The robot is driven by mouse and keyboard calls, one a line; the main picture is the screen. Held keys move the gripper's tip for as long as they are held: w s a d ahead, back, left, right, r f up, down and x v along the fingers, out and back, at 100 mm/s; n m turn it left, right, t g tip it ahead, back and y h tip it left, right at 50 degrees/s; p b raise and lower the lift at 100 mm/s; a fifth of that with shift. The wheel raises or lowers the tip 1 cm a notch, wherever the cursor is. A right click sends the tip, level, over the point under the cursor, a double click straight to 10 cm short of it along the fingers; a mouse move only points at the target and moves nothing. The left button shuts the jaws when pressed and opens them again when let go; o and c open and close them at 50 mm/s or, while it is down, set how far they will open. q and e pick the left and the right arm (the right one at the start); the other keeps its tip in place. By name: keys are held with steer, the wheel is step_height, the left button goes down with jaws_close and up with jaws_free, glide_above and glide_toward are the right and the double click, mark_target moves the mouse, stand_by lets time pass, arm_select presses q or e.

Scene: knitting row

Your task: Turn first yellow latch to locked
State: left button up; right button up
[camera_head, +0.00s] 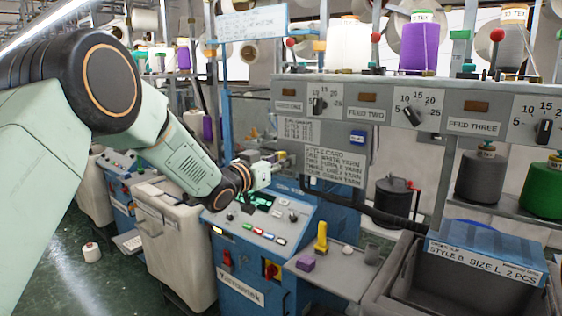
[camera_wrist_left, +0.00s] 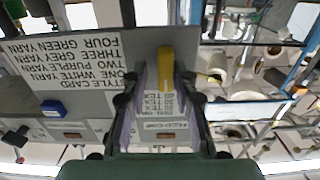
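In the left wrist view, which is upside down, a yellow latch (camera_wrist_left: 165,68) stands out from the panel between the fingers of this gripper (camera_wrist_left: 165,85). The fingers look apart, with a printed label showing between them; I cannot tell whether either touches the latch. My right gripper is not in view.
The style card (camera_head: 334,165) hangs on the panel, with a blue block (camera_head: 357,137) above it. Dials (camera_head: 412,115) line the panel. Below stand a blue control console (camera_head: 262,240), a shelf with a yellow upright piece (camera_head: 321,237), and a grey bin (camera_head: 400,275) at right.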

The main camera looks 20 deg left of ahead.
arm_select(q)
steer(key=shift+a+f, duration=0.25)
steer(key=shift+a, duration=0.3)
steer(key=shift+c, duration=1.4)
steer(key=shift+d+r, duration=0.1)
steer(key=shift+d, duration=0.35)
jaws_close()
steer(key=m+b, duration=1.7)
steer(key=m, duration=0.1)
steer(key=shift+f+b, duration=0.4)
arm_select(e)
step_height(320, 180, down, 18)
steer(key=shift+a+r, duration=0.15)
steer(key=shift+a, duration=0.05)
arm_select(q)
steer(key=o, duration=0.7)
jaws_free()
steer(key=shift+s+r, duration=0.15)
